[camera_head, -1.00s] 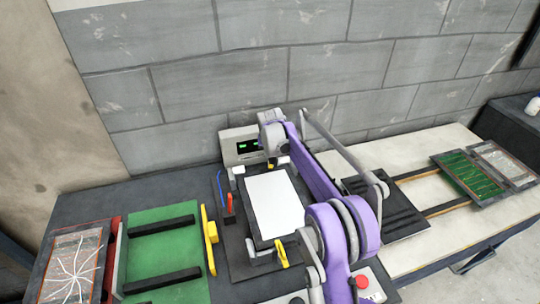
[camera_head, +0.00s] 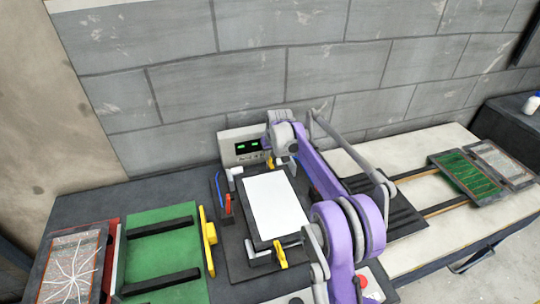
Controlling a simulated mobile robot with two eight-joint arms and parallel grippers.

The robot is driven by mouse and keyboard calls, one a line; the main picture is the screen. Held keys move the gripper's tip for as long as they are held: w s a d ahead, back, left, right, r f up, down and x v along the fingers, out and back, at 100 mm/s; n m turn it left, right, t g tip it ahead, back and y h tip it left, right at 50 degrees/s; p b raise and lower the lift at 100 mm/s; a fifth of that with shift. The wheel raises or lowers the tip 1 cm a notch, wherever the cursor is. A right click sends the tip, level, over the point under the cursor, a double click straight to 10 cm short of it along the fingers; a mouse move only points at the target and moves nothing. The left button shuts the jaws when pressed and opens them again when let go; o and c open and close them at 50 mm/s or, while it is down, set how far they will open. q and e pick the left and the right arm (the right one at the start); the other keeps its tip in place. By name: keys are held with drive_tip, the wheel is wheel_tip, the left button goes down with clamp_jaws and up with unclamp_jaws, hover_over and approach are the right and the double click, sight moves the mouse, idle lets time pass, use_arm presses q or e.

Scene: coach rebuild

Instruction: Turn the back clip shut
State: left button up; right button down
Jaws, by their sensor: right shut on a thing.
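A white panel (camera_head: 275,205) lies flat on a dark plate (camera_head: 238,250) on the bench. The back clip (camera_head: 270,163) is a small yellow piece at the panel's back edge, mostly hidden by my right gripper (camera_head: 268,147). That gripper reaches down over the back edge and is shut on the back clip. The front clip (camera_head: 280,255), also yellow, stands at the panel's front edge beside a light bracket. The back clip's exact angle cannot be told. My left gripper is out of view.
A grey box with green displays (camera_head: 246,147) stands behind the plate. A green board (camera_head: 163,248) with black bars and a yellow handle (camera_head: 208,240) is at left. A red button (camera_head: 363,281) is near my right arm. A green circuit panel (camera_head: 465,175) lies at right.

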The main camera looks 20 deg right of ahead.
drive_tip(key=c, duration=0.9)
unclamp_jaws()
